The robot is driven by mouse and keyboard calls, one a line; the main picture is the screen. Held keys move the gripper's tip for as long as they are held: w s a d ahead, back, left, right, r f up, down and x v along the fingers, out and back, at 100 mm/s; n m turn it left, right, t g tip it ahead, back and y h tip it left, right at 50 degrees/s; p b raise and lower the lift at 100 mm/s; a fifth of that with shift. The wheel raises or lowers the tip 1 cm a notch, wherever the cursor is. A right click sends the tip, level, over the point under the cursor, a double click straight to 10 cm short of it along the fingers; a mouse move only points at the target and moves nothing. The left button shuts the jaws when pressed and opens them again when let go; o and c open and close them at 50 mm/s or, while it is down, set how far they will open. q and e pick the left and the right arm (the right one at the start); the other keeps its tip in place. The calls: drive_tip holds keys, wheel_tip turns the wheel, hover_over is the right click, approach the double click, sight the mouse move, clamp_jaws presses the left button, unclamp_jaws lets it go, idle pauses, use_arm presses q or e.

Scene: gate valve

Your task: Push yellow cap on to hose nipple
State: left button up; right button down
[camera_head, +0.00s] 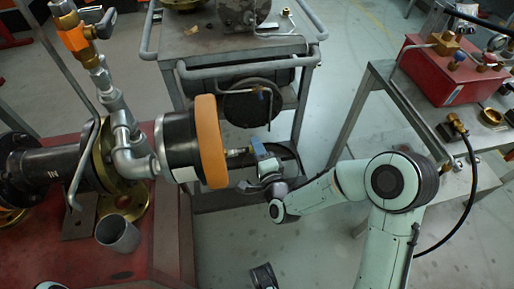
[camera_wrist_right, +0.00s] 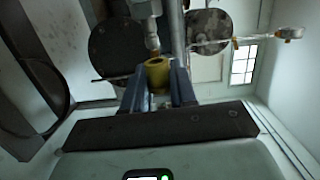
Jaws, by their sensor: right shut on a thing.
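In the right wrist view the yellow cap (camera_wrist_right: 158,74) sits between the two fingers of my right gripper (camera_wrist_right: 159,88), which is shut on it. The cap's open end faces the hose nipple (camera_wrist_right: 152,42), a slim metal fitting whose tip is at or just above the cap's rim. I cannot tell whether they touch. In the head view the nipple (camera_head: 238,152) sticks out to the right of the orange-rimmed valve body (camera_head: 208,140). My right gripper (camera_head: 260,152) reaches it from the right. The cap is mostly hidden there.
A grey trolley (camera_head: 235,50) stands behind the valve. A side table at right carries a red box (camera_head: 452,72), brass fittings and a black hose (camera_head: 472,185). A grey cup (camera_head: 118,235) stands on the red base (camera_head: 150,262) at left. Floor shows between trolley and table.

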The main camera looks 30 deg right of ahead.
drive_tip(key=shift+w+a+b, duration=0.25)
drive_tip(key=shift+a+b, duration=0.15)
drive_tip(key=shift+a, duration=0.45)
drive_tip(key=shift+w+a+b, duration=0.2)
drive_tip(key=shift+a+b, duration=0.15)
drive_tip(key=shift+a, duration=0.5)
drive_tip(key=c, duration=0.8)
unclamp_jaws()
